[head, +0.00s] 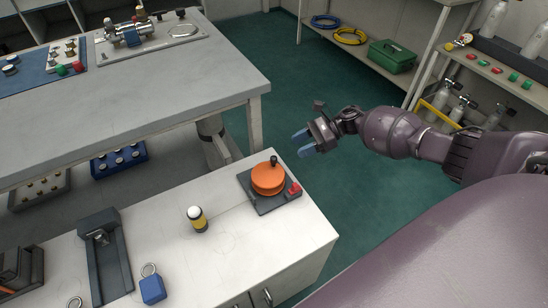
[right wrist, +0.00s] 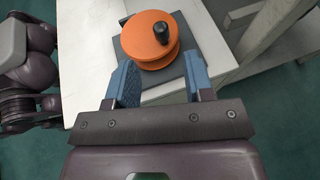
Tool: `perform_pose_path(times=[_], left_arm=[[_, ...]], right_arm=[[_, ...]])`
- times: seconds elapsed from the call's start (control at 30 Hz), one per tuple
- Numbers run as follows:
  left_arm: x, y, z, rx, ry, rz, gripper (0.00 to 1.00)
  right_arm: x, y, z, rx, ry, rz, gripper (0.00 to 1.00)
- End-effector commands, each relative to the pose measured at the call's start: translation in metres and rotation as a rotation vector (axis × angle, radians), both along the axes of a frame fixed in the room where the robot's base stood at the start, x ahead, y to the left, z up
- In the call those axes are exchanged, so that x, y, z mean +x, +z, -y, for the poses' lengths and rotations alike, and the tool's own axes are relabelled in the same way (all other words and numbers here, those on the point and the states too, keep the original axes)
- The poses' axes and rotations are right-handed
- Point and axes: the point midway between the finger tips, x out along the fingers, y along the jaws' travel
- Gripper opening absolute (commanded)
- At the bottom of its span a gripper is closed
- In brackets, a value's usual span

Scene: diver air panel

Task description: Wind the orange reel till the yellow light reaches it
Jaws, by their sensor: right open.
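The orange reel (head: 268,180) sits on a dark base plate (head: 262,204) near the right end of the white cabinet top. A black crank knob (head: 273,161) stands up from its rim, and a red block (head: 294,189) is on the plate's corner. The yellow light (head: 197,219), a small upright cylinder with a white top and yellow band, stands left of the reel, apart from it. My right gripper (head: 303,143) is open and empty, above and right of the reel. In the right wrist view the reel (right wrist: 148,48) and knob (right wrist: 163,32) show beyond the open fingers. My left gripper is not seen.
A blue tag (head: 152,289) with a ring and a dark grey bracket (head: 107,255) are on the cabinet, left of the light. A grey workbench (head: 150,85) stands behind. Shelves with a green box (head: 392,57) stand at the back right. Green floor is clear between.

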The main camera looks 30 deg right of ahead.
Motion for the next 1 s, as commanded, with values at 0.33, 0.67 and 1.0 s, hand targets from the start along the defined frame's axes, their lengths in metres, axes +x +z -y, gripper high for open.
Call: perform_pose_path(times=[0.33,0.67,1.0], left_arm=[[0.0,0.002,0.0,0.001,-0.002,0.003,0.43],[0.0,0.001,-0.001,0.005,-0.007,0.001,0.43],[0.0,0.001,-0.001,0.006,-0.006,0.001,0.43]], right_arm=[[0.017,-0.022,-0.053,0.004,0.0,-0.001,0.48],[0.025,-0.035,-0.08,0.001,-0.001,-0.002,0.48],[0.026,-0.036,-0.083,0.001,-0.001,-0.002,0.48]])
